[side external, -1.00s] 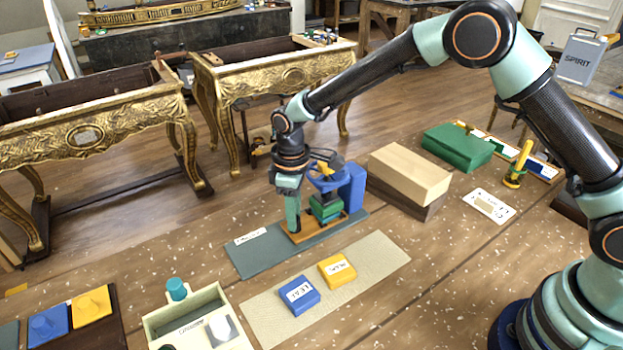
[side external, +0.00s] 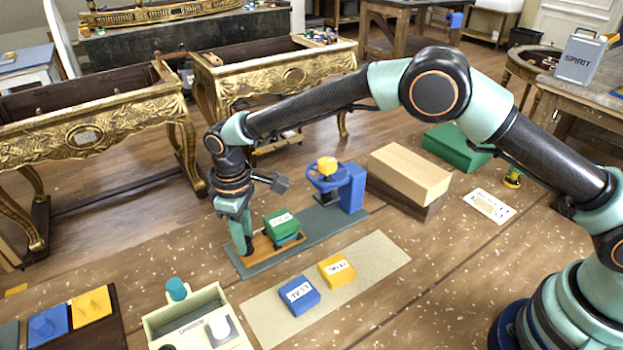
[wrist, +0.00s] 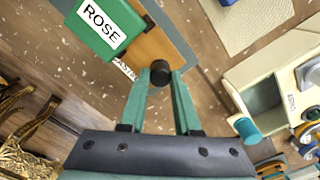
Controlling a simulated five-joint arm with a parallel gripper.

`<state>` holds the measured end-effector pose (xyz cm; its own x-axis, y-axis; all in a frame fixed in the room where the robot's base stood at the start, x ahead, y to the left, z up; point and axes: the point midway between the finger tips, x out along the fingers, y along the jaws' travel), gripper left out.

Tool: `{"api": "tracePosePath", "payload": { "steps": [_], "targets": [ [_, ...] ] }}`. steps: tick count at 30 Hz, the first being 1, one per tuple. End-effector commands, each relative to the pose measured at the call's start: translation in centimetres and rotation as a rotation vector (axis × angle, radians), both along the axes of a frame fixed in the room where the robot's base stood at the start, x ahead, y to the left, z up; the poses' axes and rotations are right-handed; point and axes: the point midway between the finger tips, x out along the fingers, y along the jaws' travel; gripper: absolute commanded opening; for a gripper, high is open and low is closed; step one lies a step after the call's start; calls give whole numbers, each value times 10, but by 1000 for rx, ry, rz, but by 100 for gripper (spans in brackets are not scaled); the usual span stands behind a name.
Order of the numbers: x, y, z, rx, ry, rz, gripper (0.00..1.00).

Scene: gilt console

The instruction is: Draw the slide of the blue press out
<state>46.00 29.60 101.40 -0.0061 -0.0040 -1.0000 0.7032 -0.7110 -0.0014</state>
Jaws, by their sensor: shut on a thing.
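The blue press (side external: 352,188) stands towards the right end of a grey-green base plate (side external: 322,233), its wheel over the plate with a yellow top. Its orange-brown wooden slide (side external: 263,250) lies on the plate to the left of the press, clear of the space under the wheel. A green block (side external: 281,226) rides on the slide; the wrist view shows its ROSE label (wrist: 102,27). My gripper (side external: 246,250) points down at the slide's left end. In the wrist view its fingers (wrist: 160,76) are closed around the slide's black knob (wrist: 160,73).
A beige mat (side external: 385,256) in front holds a blue block (side external: 299,295) and a yellow block (side external: 337,269). A cream tray (side external: 160,327) stands at the front left, with a teal knob (side external: 177,289) beside its rim. A wooden block (side external: 408,172) stands right of the press.

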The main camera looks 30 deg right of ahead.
Motion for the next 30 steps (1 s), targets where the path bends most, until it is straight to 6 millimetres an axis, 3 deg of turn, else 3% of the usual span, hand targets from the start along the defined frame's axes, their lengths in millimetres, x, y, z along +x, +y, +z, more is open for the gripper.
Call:
{"api": "tracePosePath", "payload": {
  "steps": [7,8,10,22,26,30],
  "targets": [
    [0,7,1,9,-13,11,0],
    [0,7,1,10,-14,11,35],
    [0,7,1,9,-13,11,62],
    [0,4,5,6,-9,7,62],
    [1,4,21,7,-11,7,62],
    [1,5,50,8,-13,7,62]
  ]
}}
